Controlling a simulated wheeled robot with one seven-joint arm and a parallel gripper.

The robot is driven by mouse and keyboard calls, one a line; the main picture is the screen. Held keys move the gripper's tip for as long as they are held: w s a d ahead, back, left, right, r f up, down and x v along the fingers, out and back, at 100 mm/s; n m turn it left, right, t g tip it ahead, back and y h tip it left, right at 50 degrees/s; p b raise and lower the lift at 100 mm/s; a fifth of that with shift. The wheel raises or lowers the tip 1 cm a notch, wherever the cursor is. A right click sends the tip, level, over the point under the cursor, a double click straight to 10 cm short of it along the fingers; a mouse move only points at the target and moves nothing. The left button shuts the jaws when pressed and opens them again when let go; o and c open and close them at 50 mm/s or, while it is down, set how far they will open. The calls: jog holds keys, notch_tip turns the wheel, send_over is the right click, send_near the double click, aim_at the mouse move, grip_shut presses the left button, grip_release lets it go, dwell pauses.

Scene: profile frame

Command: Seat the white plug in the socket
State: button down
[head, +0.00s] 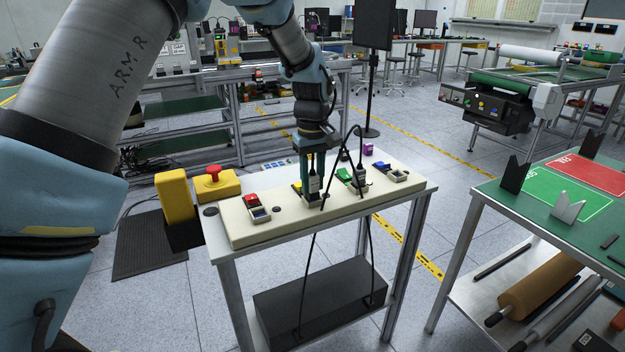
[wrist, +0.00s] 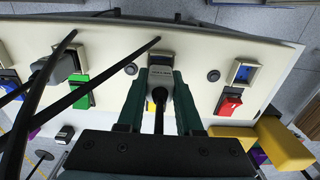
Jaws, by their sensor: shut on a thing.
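My gripper (head: 312,192) points down at the middle of the cream panel (head: 335,207) on the small table. It is shut on a pale plug with a black cable, which shows between the fingers in the wrist view (wrist: 160,92). The plug's front end is right at a socket frame (head: 312,201) on the panel. The fingers and plug hide most of that socket, so I cannot tell how deep the plug is. A second, grey plug (head: 360,176) with a black cable stands on the panel to the right; it also shows in the wrist view (wrist: 58,67).
A red block (head: 251,199) and a blue-centred socket (head: 260,214) sit at the panel's left. A green block (head: 344,174) and another socket (head: 398,176) are at the right. Black cables hang over the front edge. A yellow box with a red button (head: 213,180) stands left.

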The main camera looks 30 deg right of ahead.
jog(key=shift+f, duration=0.55)
jog(key=shift+c, duration=2.4)
grip_release()
jog(key=shift+r, duration=0.1)
notch_tip(320, 180, up, 11)
jog(key=shift+f+b, duration=0.1)
jog(key=shift+b, duration=1.1)
